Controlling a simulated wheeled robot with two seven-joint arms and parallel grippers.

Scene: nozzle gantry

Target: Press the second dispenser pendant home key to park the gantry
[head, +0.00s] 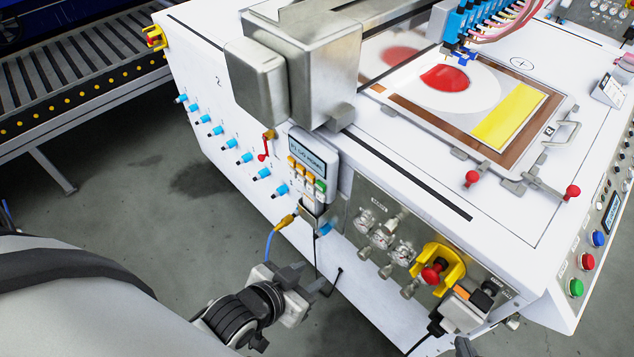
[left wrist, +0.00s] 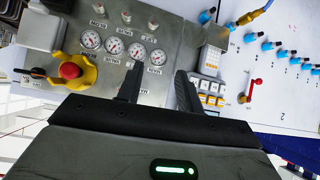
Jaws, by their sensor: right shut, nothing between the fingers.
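A grey pendant (head: 313,160) with a lit display, orange keys and a green key hangs in a holder on the machine's near corner. Its display text seems to include "HOME", but I cannot read the key labels. In the left wrist view the pendant (left wrist: 211,80) shows just right of the right finger. My left gripper (head: 318,280) is below the pendant and apart from it. Its fingers (left wrist: 160,85) are spread with nothing between them. A dark tip at the bottom edge seems to be my right gripper (head: 466,347), mostly cut off.
Right of the pendant are gauges (head: 381,237) and a red knob in a yellow guard (head: 434,272). A grey box (head: 463,308) juts out below. Blue fittings (head: 229,143) and a red lever (head: 263,150) line the left face. Blue nozzles (head: 459,22) stand above the bed.

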